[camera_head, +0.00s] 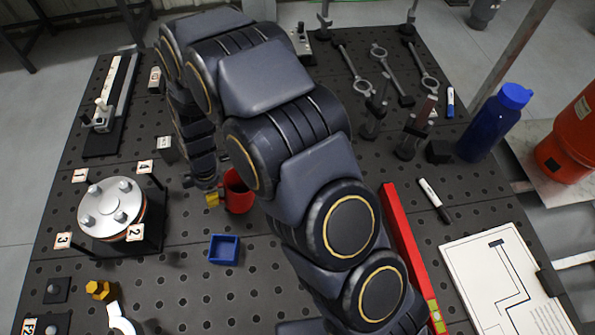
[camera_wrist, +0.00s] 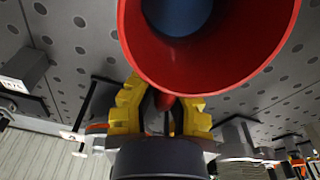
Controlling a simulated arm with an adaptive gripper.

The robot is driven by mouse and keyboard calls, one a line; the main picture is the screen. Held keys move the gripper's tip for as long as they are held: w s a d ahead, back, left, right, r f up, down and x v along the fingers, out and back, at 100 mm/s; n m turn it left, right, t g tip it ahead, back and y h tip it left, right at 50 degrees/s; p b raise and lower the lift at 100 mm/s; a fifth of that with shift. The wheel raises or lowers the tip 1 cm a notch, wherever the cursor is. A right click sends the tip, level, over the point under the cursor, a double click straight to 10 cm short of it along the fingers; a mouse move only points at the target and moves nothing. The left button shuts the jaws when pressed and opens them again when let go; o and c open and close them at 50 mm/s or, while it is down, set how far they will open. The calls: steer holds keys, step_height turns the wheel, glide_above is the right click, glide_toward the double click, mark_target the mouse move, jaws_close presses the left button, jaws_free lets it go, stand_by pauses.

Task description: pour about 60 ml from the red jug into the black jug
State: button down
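The red jug (camera_head: 238,190) is near the middle of the pegboard table, partly hidden by my arm. In the wrist view the jug (camera_wrist: 215,78) fills the top, with its round red wall around a blue-grey disc; I cannot tell whether that is liquid. My gripper (camera_head: 211,198) is at the jug's left side in the head view. In the wrist view its yellow fingers (camera_wrist: 165,108) stand on either side of a red part that looks like the handle. The jug covers the fingertips, so contact is unclear. I cannot make out the black jug; my arm hides part of the table.
A small blue tray (camera_head: 223,250) lies just in front of the red jug. A round flange fixture (camera_head: 112,208) with numbered tags stands at left. A red level (camera_head: 408,250), a marker (camera_head: 435,200), a blue bottle (camera_head: 492,122) and a white board (camera_head: 503,285) are at right.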

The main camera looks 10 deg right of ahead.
mark_target(218, 186)
steer(key=shift+w+d+r+y, duration=0.2)
steer(key=shift+d+r+y, duration=0.9)
steer(key=shift+r+y, duration=0.25)
steer(key=shift+w+d+r+y, duration=0.15)
steer(key=shift+d+r+y, duration=0.95)
steer(key=shift+d+y, duration=0.1)
steer(key=shift+w+d+r+g+y, duration=0.1)
steer(key=shift+d+r+g+y, duration=0.1)
steer(key=shift+d+r+y, duration=0.25)
steer(key=shift+d+r+g+y, duration=0.2)
steer(key=shift+r+y, duration=0.35)
steer(key=shift+y, duration=0.05)
steer(key=shift+r, duration=0.2)
steer(key=shift+r+y, duration=0.1)
steer(key=shift+y, duration=0.2)
steer(key=shift+d+r+y, duration=0.35)
steer(key=shift+r+y, duration=0.2)
steer(key=shift+y, duration=0.05)
steer(key=shift+d+r+y+p, duration=0.25)
steer(key=shift+r+y+p, duration=0.1)
steer(key=shift+y, duration=0.15)
steer(key=shift+w+d+r+g+y+p, duration=0.1)
steer(key=shift+d+r+g+y+p, duration=0.25)
steer(key=shift+d+r+y, duration=0.45)
